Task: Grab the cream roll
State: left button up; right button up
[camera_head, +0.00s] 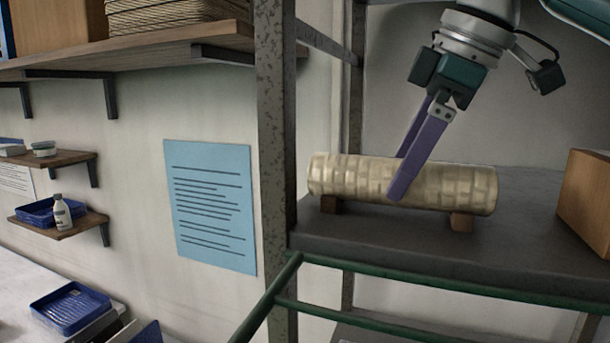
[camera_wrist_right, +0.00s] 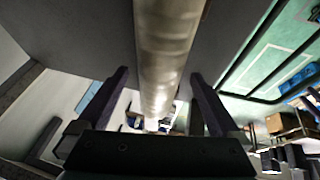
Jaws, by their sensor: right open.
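The cream roll (camera_head: 335,178) lies on its side on two small brown blocks on a dark grey shelf. It has a woven or tiled pattern. My right gripper (camera_head: 402,180) comes down from above with its purple fingers around the middle of the roll, one in front and one behind. In the right wrist view the roll (camera_wrist_right: 165,50) runs lengthwise between the two open fingers (camera_wrist_right: 160,90), with gaps showing on both sides. My left gripper is not in view.
The shelf (camera_head: 420,235) has a speckled metal post (camera_head: 277,120) at its left and green rails (camera_head: 450,292) along the front. A brown box (camera_head: 587,203) stands right of the roll. Wall shelves and a blue sheet (camera_head: 210,205) are at the left.

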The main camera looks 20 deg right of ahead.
jog(key=shift+x, duration=1.05)
jog(key=shift+c, duration=0.2)
grip_shut()
